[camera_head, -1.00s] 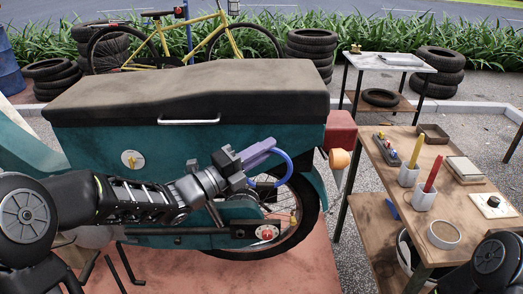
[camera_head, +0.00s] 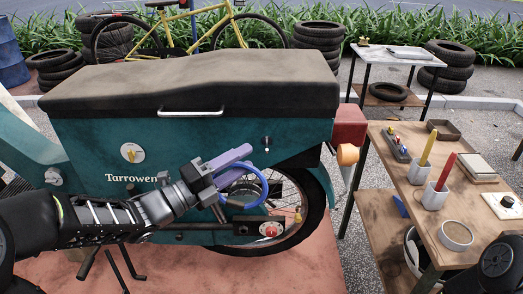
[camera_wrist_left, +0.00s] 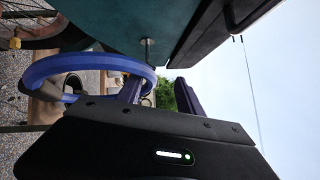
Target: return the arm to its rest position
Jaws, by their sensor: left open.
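My left arm comes in from the left in the head view, in front of a teal scooter (camera_head: 95,150) with a dark seat. My left gripper (camera_head: 240,178) is open, its two purple fingers apart, in front of the scooter's rear side. In the left wrist view the open fingers (camera_wrist_left: 160,92) show with no object clearly between them. A blue curved loop (camera_head: 266,184) is close by the fingers; in the wrist view it arcs at the left (camera_wrist_left: 80,63). I cannot tell whether it touches a finger. My right gripper is not in view.
The scooter's rear wheel (camera_head: 318,205) is just right of the gripper. A wooden bench (camera_head: 408,200) with cups, a tray and small items stands at the right. Behind are a white-topped table (camera_head: 375,50), stacked tyres (camera_head: 448,70) and a yellow bicycle (camera_head: 190,25).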

